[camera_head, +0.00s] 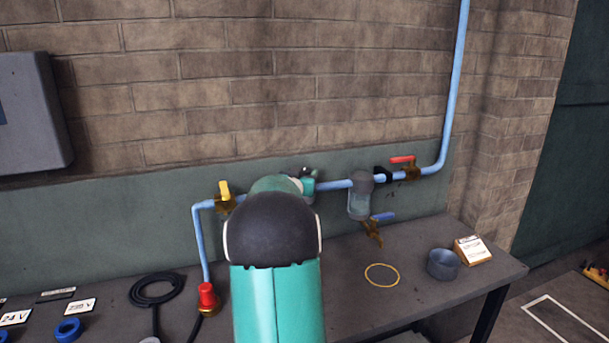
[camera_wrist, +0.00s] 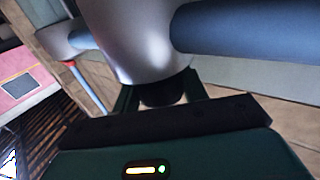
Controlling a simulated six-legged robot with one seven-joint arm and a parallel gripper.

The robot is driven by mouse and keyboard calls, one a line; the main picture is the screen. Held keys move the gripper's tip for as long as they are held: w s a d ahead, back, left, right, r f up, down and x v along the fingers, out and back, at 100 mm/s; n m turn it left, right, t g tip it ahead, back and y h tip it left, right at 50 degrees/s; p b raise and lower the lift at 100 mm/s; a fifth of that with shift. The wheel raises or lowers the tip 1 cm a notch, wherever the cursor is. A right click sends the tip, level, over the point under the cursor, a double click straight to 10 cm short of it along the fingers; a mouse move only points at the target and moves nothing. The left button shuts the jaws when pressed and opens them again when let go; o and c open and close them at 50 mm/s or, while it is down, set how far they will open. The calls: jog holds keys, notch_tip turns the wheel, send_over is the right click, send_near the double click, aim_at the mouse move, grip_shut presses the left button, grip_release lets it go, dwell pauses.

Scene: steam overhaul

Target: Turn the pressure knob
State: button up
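In the wrist view, a dark round knob (camera_wrist: 162,92) sits at the end of a pale silver rounded body (camera_wrist: 135,40) on the blue pipe. It looks like the pressure knob; no marking on it shows. The two dark green fingers of my gripper (camera_wrist: 162,98) stand apart, one on each side of this knob. The knob fills most of the gap, but whether the fingers press on it I cannot tell. In the head view, my teal and black arm covers the middle of the pipe, and the knob cannot be made out there.
The blue pipe (camera_head: 452,90) runs along the wall above the bench (camera_head: 345,285). It carries a yellow-handled valve (camera_head: 225,192), a clear filter bowl (camera_head: 361,198) and a red-handled valve (camera_head: 404,160). A yellow ring (camera_head: 382,275) and a grey cup (camera_head: 442,264) lie on the bench's right.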

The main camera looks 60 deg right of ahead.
jog(key=shift+g, duration=0.4)
jog(key=shift+w+m+g, duration=0.1)
jog(key=shift+m+g, duration=0.6)
jog(key=shift+r+m+g, duration=0.1)
jog(key=shift+m+g, duration=1.6)
jog(key=shift+g, duration=1)
jog(key=o, duration=1)
